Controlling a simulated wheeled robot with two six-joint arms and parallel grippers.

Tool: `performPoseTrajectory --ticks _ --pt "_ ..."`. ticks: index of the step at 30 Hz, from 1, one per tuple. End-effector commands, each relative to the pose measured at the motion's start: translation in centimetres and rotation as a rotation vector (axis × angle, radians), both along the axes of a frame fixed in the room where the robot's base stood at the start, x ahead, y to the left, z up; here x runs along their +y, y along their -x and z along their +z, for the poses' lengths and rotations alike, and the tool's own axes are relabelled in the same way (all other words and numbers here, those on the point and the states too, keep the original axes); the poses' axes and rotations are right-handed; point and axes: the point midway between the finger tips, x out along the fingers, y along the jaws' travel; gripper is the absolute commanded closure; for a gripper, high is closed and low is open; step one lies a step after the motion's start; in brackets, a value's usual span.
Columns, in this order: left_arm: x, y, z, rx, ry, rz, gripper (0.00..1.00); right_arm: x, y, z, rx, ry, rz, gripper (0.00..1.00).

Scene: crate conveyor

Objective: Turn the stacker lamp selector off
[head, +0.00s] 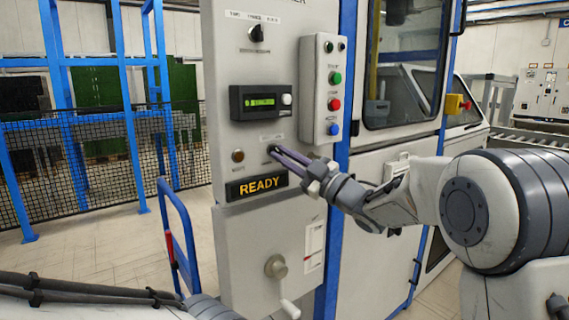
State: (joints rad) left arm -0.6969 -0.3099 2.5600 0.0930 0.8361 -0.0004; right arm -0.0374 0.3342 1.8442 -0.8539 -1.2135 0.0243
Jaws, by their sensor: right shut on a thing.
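The grey control panel (225,180) stands in front of me. My right gripper (277,151) reaches in from the right and its fingertips are at the panel, above the READY sign. It is shut on a small knob there, which looks like the lamp selector; the fingers cover most of it, so its turn position cannot be read. A faint label sits just above it. Another black selector knob (256,33) is at the top of the panel. My left gripper is not in view.
A display (262,102) with green text sits mid-panel, with a button box (321,88) to its right. A brown button (238,155) and the lit READY sign (257,187) are close to the right gripper. A blue cart handle (182,235) stands at lower left.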

Motion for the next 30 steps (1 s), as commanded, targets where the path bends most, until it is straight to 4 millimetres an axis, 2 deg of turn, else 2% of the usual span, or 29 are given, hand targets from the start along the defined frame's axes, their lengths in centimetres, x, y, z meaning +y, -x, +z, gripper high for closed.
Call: performPoseTrajectory --ticks 20,21,22,23,30 --pt "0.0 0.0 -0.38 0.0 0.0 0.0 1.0 -0.11 -0.17 0.33 -0.035 0.041 -0.006 1.0" --pt "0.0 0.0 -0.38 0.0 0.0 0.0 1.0 -0.11 -0.17 0.33 -0.035 0.041 -0.006 0.71" --pt "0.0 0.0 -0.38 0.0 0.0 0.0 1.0 -0.11 -0.17 0.33 -0.035 0.041 -0.006 0.6" --pt "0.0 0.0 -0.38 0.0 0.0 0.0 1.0 -0.08 -0.16 0.3 -0.034 0.041 -0.005 0.56" --pt "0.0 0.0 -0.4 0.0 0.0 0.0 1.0 0.07 -0.08 0.06 -0.031 0.043 0.0 0.56"
